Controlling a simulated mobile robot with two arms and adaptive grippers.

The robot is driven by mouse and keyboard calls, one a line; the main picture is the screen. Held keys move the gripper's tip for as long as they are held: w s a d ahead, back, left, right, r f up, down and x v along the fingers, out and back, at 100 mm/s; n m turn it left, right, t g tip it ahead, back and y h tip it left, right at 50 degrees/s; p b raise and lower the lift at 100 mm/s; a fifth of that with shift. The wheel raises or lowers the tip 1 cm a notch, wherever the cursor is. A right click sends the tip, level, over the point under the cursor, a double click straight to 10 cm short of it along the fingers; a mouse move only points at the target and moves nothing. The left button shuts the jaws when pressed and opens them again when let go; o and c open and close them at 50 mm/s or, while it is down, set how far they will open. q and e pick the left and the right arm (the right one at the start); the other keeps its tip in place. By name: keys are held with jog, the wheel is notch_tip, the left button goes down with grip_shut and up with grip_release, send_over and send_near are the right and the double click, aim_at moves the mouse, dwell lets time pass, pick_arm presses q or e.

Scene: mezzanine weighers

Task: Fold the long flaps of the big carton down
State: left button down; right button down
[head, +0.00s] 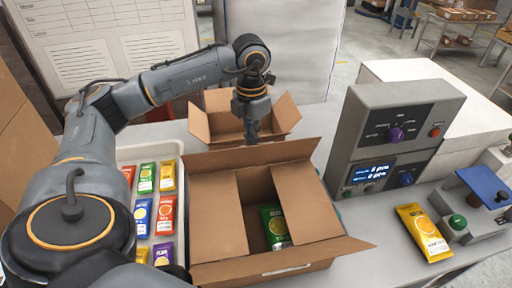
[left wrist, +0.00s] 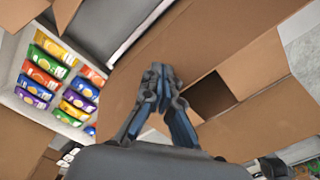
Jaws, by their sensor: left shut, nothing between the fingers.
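The big carton (head: 335,262) stands on the counter in the head view. Its two short flaps lie folded inward, with a gap between them showing a green packet (head: 275,228) inside. The far long flap (head: 215,161) stands raised and leans outward. The near long flap (head: 290,260) sticks outward toward me. My left gripper (head: 252,138) is shut and empty, pointing down just behind the far long flap; whether it touches is unclear. In the left wrist view its closed fingers (left wrist: 160,75) show in front of brown cardboard (left wrist: 190,45). My right gripper is not in view.
A smaller open carton (head: 205,126) stands behind the big one. A white tray (head: 140,151) of colourful packets is at left. A grey control box (head: 365,120) stands at right, with a yellow packet (head: 423,233) and a blue-topped device (head: 483,185) beside it.

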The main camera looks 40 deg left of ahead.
pick_arm(q)
jog(key=shift+s+d+f+b, duration=0.3)
jog(key=shift+d+f, duration=0.05)
jog(key=shift+d, duration=0.05)
jog(key=shift+s+d+f+b, duration=0.25)
jog(key=shift+s+d, duration=0.3)
jog(key=shift+d, duration=0.1)
jog(key=shift+s+d+f+b, duration=0.2)
jog(key=shift+s+d+b, duration=0.05)
jog(key=shift+s+d, duration=0.3)
jog(key=shift+d+f, duration=0.1)
jog(key=s+d+f+b, duration=0.1)
jog(key=d+f+b, duration=0.1)
jog(key=shift+s+d+f+b, duration=0.15)
jog(key=shift+s+f+b, duration=0.15)
jog(key=shift+s+f, duration=0.05)
